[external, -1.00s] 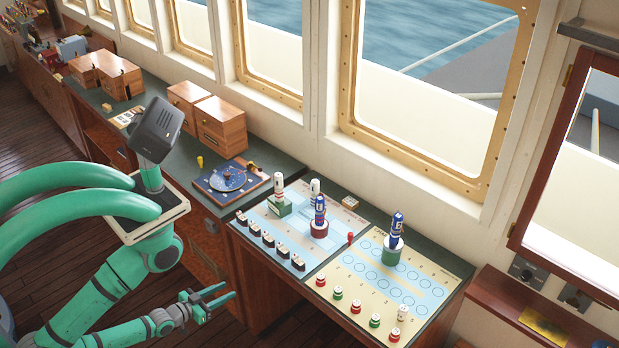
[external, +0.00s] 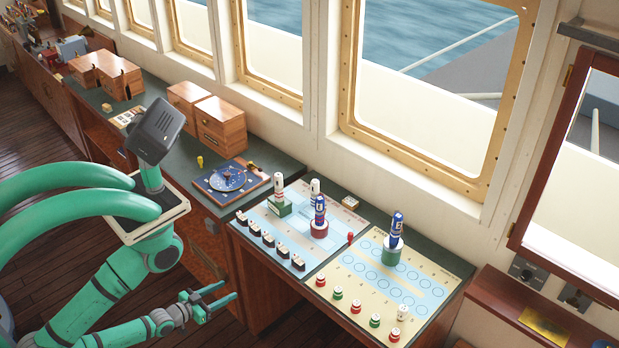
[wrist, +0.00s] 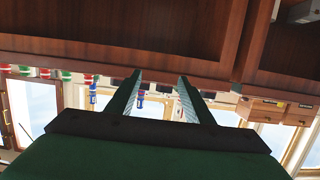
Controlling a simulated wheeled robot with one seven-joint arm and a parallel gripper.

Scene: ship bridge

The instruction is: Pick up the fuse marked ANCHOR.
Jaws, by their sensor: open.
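No fuse with a readable ANCHOR mark shows; the labels are too small to read. Several upright cylinders stand on the two panels: a white one (external: 251,183) and a blue one (external: 319,210) on the left panel (external: 262,225), and a blue one (external: 396,228) in a green holder on the right panel (external: 350,268). My gripper (external: 226,294) is open and empty, low in front of the console. In the wrist view my gripper (wrist: 158,82) shows two parted fingers with nothing between them.
A dial board (external: 228,178) and wooden boxes (external: 220,126) stand on the counter to the left. A small red piece (external: 350,238) stands between the panels. The console's wooden front (wrist: 110,35) fills the upper wrist view. Windows line the back wall.

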